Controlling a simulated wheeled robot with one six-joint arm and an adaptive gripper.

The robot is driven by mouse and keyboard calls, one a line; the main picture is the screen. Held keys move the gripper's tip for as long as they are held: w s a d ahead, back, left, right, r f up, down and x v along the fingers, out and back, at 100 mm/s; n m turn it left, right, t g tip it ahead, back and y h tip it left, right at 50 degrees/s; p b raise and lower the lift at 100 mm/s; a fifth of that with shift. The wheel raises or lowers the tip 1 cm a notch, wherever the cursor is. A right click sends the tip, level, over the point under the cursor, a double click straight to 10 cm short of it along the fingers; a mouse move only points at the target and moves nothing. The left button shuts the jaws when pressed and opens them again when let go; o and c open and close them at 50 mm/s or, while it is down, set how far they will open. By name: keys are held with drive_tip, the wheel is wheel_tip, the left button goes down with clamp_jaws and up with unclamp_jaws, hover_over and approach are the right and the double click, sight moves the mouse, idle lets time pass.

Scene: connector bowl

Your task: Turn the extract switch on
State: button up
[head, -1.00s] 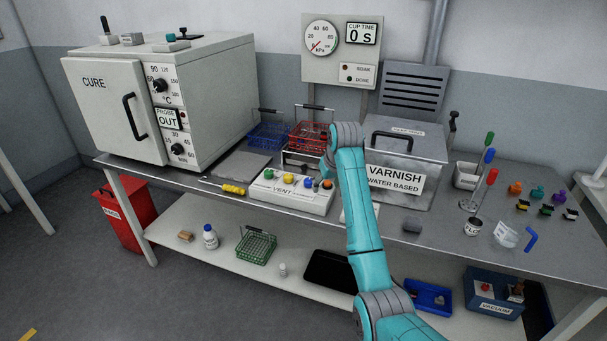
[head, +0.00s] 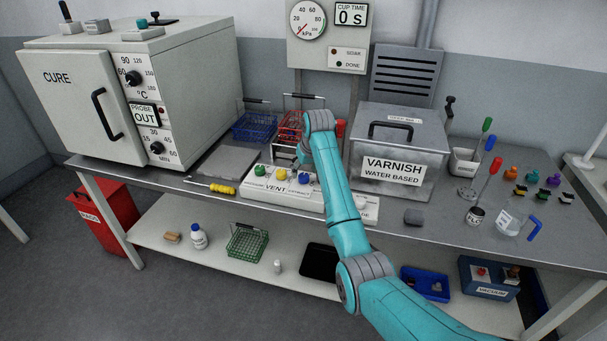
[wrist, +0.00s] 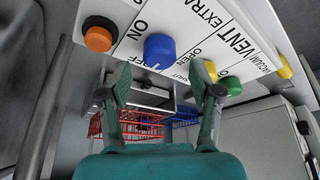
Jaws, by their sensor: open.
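The white switch panel (head: 262,191), labelled VENT, lies near the bench's front edge. It carries a green knob (head: 260,170), a yellow knob (head: 281,174) and a blue knob (head: 304,178). The wrist view shows an orange knob (wrist: 97,38) and the blue knob (wrist: 160,48) with printed labels, including ON and part of EXTRACT. Contact cannot be judged. In the head view my arm hides the gripper and the orange knob.
The grey VARNISH tank (head: 415,145) stands right of my arm. Red (head: 290,126) and blue (head: 255,126) wire baskets stand behind the panel. A yellow-handled screwdriver (head: 222,189) lies left of it. The CURE oven (head: 80,105) fills the bench's left end.

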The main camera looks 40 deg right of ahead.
drive_tip(key=shift+x, duration=1.3)
drive_tip(key=shift+c, duration=0.2)
drive_tip(key=c, duration=1.1)
